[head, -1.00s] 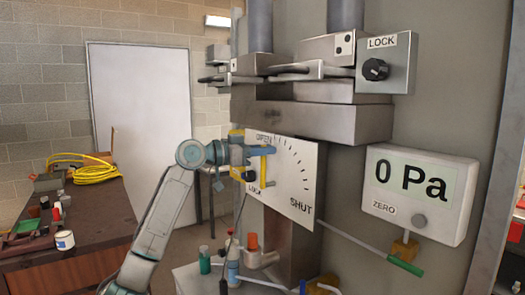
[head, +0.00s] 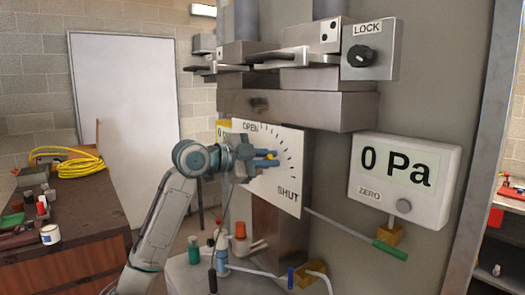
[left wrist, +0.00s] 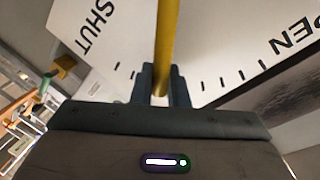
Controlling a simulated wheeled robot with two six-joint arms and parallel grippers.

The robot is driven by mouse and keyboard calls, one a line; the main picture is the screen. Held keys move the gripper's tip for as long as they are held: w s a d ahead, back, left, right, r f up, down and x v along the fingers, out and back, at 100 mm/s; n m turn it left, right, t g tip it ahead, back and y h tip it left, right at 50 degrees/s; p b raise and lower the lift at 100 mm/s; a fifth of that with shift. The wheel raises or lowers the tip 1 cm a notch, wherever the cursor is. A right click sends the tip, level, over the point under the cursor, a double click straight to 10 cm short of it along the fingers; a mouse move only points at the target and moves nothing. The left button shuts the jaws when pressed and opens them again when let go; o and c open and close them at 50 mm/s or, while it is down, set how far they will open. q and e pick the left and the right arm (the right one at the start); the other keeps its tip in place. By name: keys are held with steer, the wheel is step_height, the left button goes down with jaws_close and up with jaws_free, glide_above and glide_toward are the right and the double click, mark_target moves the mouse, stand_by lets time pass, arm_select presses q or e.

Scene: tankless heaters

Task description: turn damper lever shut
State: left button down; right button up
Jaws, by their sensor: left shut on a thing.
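The damper lever (head: 272,155) is a yellow bar in front of a white dial plate (head: 283,179) marked OPEN at the top and SHUT at the lower right. In the head view my left gripper (head: 264,160) is at the dial, its jaws around the lever and hiding most of it. In the left wrist view the yellow lever (left wrist: 166,45) runs up from between the two dark fingers (left wrist: 162,88). It lies between the words SHUT and OPEN there, over the tick marks. The left gripper is shut on the lever. My right gripper is not in view.
A gauge (head: 406,180) reading 0 Pa hangs right of the dial. A LOCK knob box (head: 369,50) is above. Small bottles (head: 194,250) stand below the dial. A brown bench (head: 88,220) is at left.

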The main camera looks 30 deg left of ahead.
mark_target(286, 177)
arm_select(q)
steer(key=f+m, duration=0.1)
steer(key=d+f+m, duration=0.1)
steer(key=f+m+y, duration=0.1)
steer(key=shift+s+d, duration=0.25)
steer(key=shift+s, duration=0.05)
steer(key=shift+d+f+m, duration=0.15)
steer(key=shift+f+m, duration=0.25)
steer(key=shift+f, duration=0.15)
steer(key=c, duration=1.5)
jaws_free()
